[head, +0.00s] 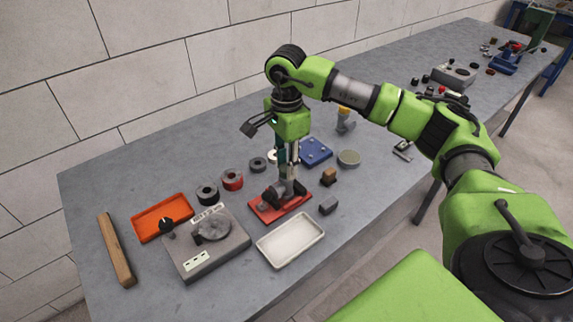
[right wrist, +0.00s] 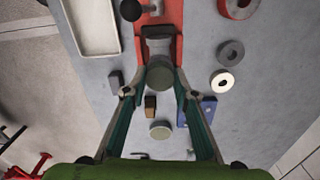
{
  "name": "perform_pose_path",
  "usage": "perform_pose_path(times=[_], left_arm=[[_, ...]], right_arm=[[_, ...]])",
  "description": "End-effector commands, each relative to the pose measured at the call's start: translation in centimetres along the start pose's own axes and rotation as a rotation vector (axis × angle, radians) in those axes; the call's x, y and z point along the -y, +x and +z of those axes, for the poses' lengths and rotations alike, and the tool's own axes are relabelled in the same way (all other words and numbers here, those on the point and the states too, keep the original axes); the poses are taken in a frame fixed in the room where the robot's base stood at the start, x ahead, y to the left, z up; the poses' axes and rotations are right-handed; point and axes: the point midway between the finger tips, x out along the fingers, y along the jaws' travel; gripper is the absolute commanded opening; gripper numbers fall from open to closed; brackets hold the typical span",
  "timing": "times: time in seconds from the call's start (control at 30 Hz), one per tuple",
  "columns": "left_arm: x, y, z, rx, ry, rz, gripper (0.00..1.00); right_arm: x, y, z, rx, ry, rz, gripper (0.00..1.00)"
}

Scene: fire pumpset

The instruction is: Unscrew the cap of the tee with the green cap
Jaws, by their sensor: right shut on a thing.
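The tee (head: 286,190) is a grey fitting standing on a red base (head: 267,209) in the middle of the bench. Its round cap (right wrist: 160,76) shows dull grey-green in the right wrist view. My right gripper (right wrist: 159,80) points straight down over the tee, with one finger on each side of the cap, shut on it. In the head view the right gripper (head: 288,178) hides much of the tee's top, and the cap cannot be made out there. My left gripper is not in view.
A white tray (head: 291,240), a grey block (head: 328,205) and a brown block (head: 328,176) lie close by. A blue plate (head: 316,151) and round grey-green disc (head: 349,158) are behind. Left are an orange tray (head: 146,228), a grey unit (head: 190,262) and several rings.

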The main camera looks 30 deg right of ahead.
Motion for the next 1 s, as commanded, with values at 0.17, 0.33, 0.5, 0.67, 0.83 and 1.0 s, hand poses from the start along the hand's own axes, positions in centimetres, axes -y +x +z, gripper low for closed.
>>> perform_pose_path(times=[0.17, 0.33, 0.5, 0.67, 0.83, 1.0], left_arm=[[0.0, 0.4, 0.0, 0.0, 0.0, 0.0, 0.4], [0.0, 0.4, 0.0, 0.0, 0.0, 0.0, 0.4], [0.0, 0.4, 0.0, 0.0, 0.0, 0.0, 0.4], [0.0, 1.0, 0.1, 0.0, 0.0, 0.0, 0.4], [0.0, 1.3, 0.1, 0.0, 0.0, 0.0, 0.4], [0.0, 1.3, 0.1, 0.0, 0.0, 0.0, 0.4]], right_arm=[[0.0, 0.1, 0.0, 0.0, -0.143, 0.0, 0.01], [0.0, 0.0, 0.0, 0.0, -0.16, 0.0, 0.01], [0.0, 0.0, 0.0, 0.0, -0.168, 0.0, 0.01], [0.0, 0.1, 0.0, 0.0, -0.318, -0.001, 0.01], [0.0, 0.1, 0.0, 0.001, -0.503, -0.001, 0.01], [0.0, 0.0, 0.0, 0.0, -0.56, 0.0, 0.01]])
